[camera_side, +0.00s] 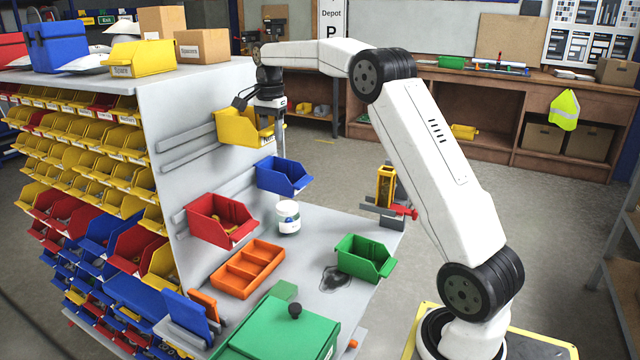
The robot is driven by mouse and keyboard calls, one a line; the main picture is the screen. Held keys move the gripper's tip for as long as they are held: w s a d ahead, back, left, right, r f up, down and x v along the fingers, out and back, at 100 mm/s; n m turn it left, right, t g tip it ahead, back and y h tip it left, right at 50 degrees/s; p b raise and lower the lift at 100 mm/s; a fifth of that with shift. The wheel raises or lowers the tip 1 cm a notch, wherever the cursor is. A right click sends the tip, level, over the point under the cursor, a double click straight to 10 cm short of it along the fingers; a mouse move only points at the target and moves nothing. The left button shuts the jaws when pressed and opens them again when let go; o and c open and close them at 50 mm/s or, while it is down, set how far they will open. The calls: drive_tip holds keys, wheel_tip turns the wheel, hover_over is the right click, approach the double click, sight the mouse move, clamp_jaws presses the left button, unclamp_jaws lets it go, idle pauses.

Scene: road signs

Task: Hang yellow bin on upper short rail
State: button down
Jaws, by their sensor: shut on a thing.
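The yellow bin (236,128) is at the upper part of the grey upright panel (190,95), at the right end of the upper rail (188,138). My gripper (268,108) is shut on the yellow bin at its right side, reaching in from above. The bin looks roughly level. It covers part of the rail, and I cannot tell whether its back is hooked on the rail or just in front of it.
Below, a blue bin (284,176) and a red bin (222,218) are at the panel. A white tub (288,217), an orange tray (247,268) and a green bin (364,258) stand on the bench. A loaded yellow bin rack (85,165) is at left.

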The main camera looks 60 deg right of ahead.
drive_tip(key=shift+f, duration=0.8)
idle(0.5)
drive_tip(key=shift+c, duration=1.3)
unclamp_jaws()
drive_tip(key=shift+r, duration=3.9)
